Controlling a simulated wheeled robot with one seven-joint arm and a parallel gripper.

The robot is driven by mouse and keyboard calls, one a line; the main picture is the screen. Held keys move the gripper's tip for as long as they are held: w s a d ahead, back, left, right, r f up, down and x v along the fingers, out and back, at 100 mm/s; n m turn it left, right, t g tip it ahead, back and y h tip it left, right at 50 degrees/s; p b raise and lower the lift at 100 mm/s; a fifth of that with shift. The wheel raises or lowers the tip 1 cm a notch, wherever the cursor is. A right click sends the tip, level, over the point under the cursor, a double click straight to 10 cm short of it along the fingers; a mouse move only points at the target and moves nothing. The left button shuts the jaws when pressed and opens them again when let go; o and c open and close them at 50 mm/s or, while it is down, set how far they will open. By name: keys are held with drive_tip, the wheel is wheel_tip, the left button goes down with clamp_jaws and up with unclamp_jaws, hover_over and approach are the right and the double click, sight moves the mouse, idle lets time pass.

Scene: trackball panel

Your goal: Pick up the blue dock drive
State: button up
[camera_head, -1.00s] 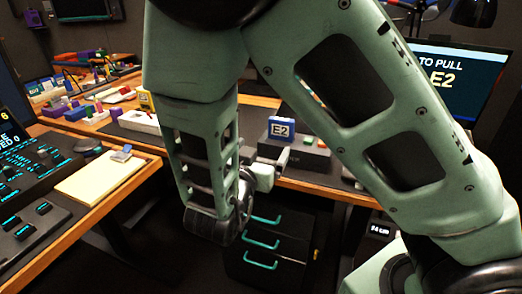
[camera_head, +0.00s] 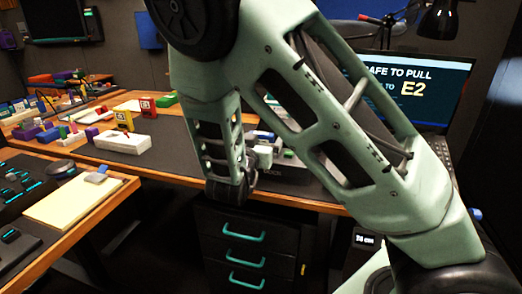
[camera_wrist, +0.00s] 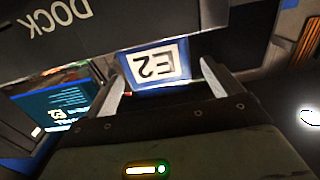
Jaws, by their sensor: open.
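The blue drive with a white "E2" label (camera_wrist: 155,65) stands in the dark dock, whose "DOCK" lettering (camera_wrist: 60,18) shows upside down in the wrist view. My gripper (camera_wrist: 165,88) is open, with one pale finger on each side of the drive's label in that view. I cannot tell whether the fingers touch it. In the head view my arm hides most of the drive, and only a blue bit (camera_head: 263,134) shows. My gripper (camera_head: 263,155) is there beside the dock (camera_head: 290,173), partly hidden by my wrist.
A screen (camera_head: 415,88) behind the dock reads "E2" and "safe to pull". White trays (camera_head: 122,142) and colored blocks lie on the left of the table. A yellow pad (camera_head: 70,197) lies nearer. A drawer cabinet (camera_head: 245,240) stands under the table edge.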

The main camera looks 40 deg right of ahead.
sight(260, 138)
drive_tip(key=shift+x, duration=1.85)
drive_tip(key=shift+f, duration=0.1)
drive_tip(key=c, duration=1.1)
drive_tip(key=shift+c, duration=0.2)
